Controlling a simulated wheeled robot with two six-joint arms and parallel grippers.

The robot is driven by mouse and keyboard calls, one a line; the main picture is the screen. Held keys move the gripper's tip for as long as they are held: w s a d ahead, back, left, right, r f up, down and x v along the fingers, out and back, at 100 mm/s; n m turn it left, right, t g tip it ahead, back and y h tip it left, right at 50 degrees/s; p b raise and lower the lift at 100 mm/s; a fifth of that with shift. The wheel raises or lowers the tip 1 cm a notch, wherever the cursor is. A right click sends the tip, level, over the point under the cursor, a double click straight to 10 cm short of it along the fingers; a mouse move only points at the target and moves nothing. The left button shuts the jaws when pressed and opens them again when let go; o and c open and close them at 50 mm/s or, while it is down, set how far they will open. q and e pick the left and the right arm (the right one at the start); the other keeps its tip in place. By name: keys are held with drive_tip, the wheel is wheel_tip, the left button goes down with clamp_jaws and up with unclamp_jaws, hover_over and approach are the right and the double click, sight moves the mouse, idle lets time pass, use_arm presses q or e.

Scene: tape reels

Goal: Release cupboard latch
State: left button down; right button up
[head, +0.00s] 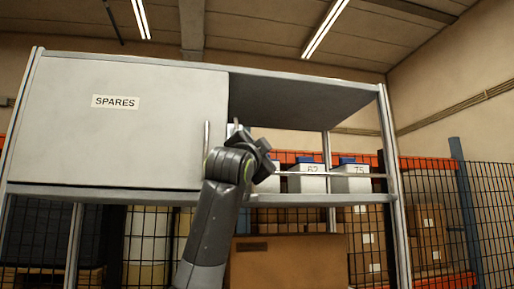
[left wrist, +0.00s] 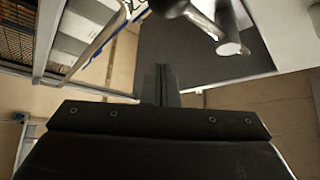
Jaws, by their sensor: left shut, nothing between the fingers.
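The cupboard's white door (head: 120,125), labelled SPARES, covers the left part of the shelf unit in the head view. A slim upright metal handle (head: 206,140) stands near its right edge. No separate latch can be made out. My left gripper (head: 237,127) is just right of the handle, in front of the open bay, and appears apart from it. In the left wrist view the fingers (left wrist: 161,84) are shut and empty. A rounded metal bar (left wrist: 232,40), probably the handle, shows beyond them to the upper right. My right gripper is not in view.
The open bay right of the door holds numbered bins (head: 350,182) with blue tops. The shelf's front rail (head: 300,199) runs beneath it. Below and behind are a cardboard box (head: 287,265) and mesh fencing (head: 490,205).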

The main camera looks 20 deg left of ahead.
use_arm(q)
drive_tip(key=b+v, duration=0.4)
drive_tip(key=v, duration=0.5)
drive_tip(key=shift+s+a, duration=0.25)
drive_tip(key=shift+a, duration=0.2)
drive_tip(key=shift+a+f, duration=0.1)
